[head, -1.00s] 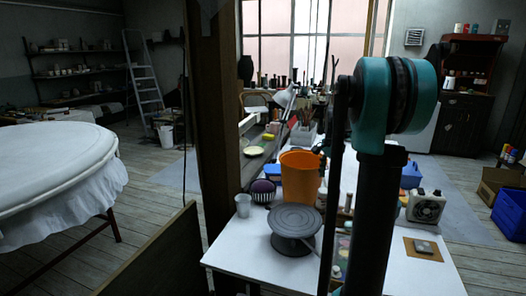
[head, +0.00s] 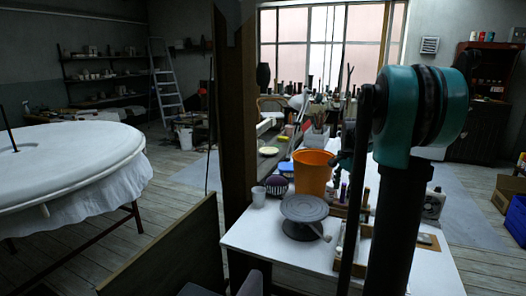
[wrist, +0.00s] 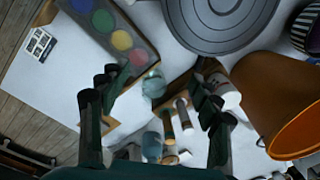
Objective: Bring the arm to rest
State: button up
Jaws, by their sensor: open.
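My gripper (wrist: 155,112) is seen from above in the wrist view, with its dark fingers spread apart. It is open and nothing is between the fingertips in its grasp. It is over the white worktable (head: 248,238), with small bottles and a glass jar (wrist: 153,84) below it. In the head view my teal and black arm stands at the right and hides part of the table. The gripper is hard to make out there.
An orange bucket (head: 313,172) and a grey turntable (head: 303,208) stand on the table near the arm. A paint palette (wrist: 108,30) lies below the gripper. A wooden post (head: 238,110) and partition stand at left. Floor is clear between the partition and the round white table (head: 70,165).

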jog(key=s+a+f+n+t, duration=0.1)
jog(key=s+a+f+n, duration=0.2)
jog(key=s, duration=0.6)
jog(key=s+a+f+n+t, duration=0.1)
jog(key=s+a+f+n, duration=0.3)
jog(key=s, duration=0.5)
jog(key=s+a+f+n+t, duration=0.1)
jog(key=s+a+f+n, duration=0.3)
jog(key=s+f+n, duration=0.3)
jog(key=s+n, duration=0.1)
jog(key=s, duration=0.2)
jog(key=shift+f, duration=0.3)
jog(key=shift+a, duration=0.1)
